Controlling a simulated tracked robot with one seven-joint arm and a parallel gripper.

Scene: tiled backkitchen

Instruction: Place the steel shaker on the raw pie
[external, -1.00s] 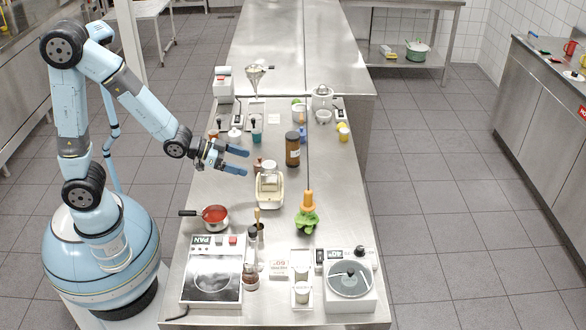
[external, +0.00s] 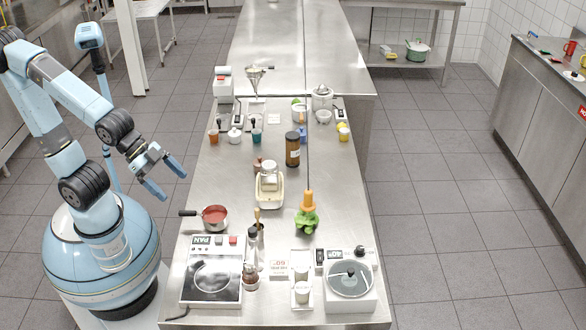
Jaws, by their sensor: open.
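My gripper (external: 167,181) is open and empty. It hangs in the air left of the counter (external: 228,165), with its two blue fingers spread. A small silvery upright cylinder with a dark top, which looks like the steel shaker (external: 253,240), stands near the front of the counter, right of the pan-marked hot plate. My gripper is well away from it. I cannot pick out the raw pie for sure at this size.
A red-filled saucepan (external: 214,217) and a hot plate (external: 211,279) stand at the front left. A second round-topped appliance (external: 349,281) is front right.

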